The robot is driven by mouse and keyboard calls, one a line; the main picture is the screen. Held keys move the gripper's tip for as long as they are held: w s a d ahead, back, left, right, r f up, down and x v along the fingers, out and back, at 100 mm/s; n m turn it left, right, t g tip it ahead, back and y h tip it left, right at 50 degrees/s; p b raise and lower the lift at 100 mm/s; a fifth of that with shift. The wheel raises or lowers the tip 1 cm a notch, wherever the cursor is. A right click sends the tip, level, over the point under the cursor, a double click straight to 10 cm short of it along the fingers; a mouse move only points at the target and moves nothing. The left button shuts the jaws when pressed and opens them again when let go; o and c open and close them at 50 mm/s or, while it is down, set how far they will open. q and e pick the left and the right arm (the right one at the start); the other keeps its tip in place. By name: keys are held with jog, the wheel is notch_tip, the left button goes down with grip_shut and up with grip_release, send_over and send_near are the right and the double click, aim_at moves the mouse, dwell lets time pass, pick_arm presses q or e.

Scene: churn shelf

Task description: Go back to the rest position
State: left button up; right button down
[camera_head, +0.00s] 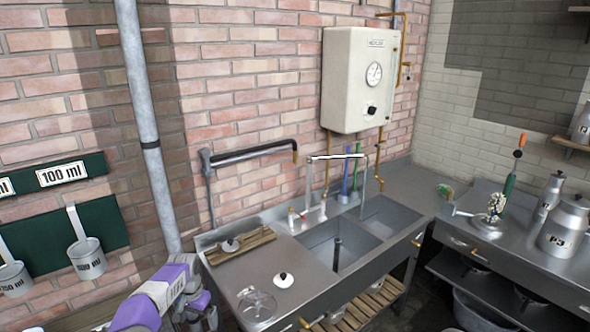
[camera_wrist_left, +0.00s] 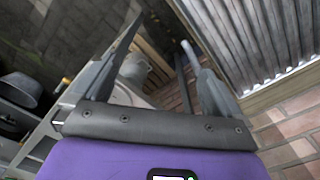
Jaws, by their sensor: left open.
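My left arm, purple and grey, comes in at the bottom left of the head view. Its gripper (camera_head: 207,318) is low in front of the left end of the sink counter, partly cut off by the frame edge. In the left wrist view, the two grey fingers of my left gripper (camera_wrist_left: 163,42) stand wide apart, with nothing held between them. A grey metal pot (camera_wrist_left: 135,70) shows beyond the fingers, apart from them. My right gripper is in neither view.
A steel sink counter (camera_head: 268,262) runs along the brick wall, with lids and a wooden rack (camera_head: 240,245) on it. Measuring cups (camera_head: 86,257) hang at left. Milk churns (camera_head: 567,228) stand at right. Corrugated metal (camera_wrist_left: 262,40) fills the wrist view's upper right.

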pick_arm(q)
jog(key=s+d+f+n+h+b, duration=0.1)
jog(key=s+d+f+h, duration=0.1)
jog(key=s+d+f, duration=0.65)
jog(key=s+d+f+h, duration=0.2)
jog(key=s+d+f, duration=0.35)
jog(key=f, duration=0.55)
jog(key=s+d+f+n, duration=0.1)
jog(key=s+d+n, duration=0.1)
jog(key=s, duration=0.7)
jog(key=s+d+f+n+b, duration=0.1)
jog(key=s+d+f+n, duration=0.1)
jog(key=s, duration=0.8)
jog(key=shift+s+d+n+t, duration=0.3)
jog(key=shift+d, duration=0.2)
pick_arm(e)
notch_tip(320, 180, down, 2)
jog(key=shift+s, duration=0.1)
